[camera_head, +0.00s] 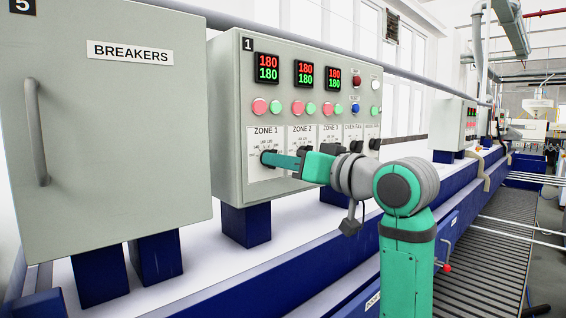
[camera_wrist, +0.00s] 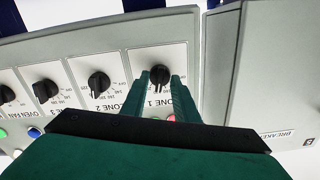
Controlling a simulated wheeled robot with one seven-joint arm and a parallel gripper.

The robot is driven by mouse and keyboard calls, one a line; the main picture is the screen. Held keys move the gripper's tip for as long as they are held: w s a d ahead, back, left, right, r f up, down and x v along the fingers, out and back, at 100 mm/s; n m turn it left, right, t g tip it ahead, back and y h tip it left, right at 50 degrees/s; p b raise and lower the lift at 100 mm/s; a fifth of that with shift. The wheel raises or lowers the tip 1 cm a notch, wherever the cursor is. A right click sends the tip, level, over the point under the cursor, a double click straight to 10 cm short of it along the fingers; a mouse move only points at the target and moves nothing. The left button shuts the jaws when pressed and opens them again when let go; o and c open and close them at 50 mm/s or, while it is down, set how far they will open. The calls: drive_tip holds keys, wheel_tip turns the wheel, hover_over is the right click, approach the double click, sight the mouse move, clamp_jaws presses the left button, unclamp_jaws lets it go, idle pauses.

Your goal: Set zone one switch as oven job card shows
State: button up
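The zone one switch (camera_wrist: 160,75) is a black rotary knob on a white plate marked ZONE 1 (camera_head: 267,133). My gripper (camera_wrist: 161,86) has its two green fingers on either side of this knob in the wrist view. In the head view my gripper (camera_head: 268,158) reaches the knob from the right and hides most of it. I cannot tell whether the fingers touch the knob. The pointer's exact setting is not readable. The zone two switch (camera_wrist: 98,84) is a like black knob beside it. No oven job card is clearly seen.
The grey control box (camera_head: 229,120) carries red and green displays (camera_head: 266,68), several coloured buttons and more knobs. The BREAKERS cabinet (camera_head: 120,110) stands to its left with a bar handle. A grey pipe (camera_head: 420,78) runs behind the box. The space before the panel is otherwise open.

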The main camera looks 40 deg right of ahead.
clamp_jaws()
idle(0.3)
drive_tip(key=n, duration=1.1)
drive_tip(key=shift+n, duration=0.4)
idle(0.5)
unclamp_jaws()
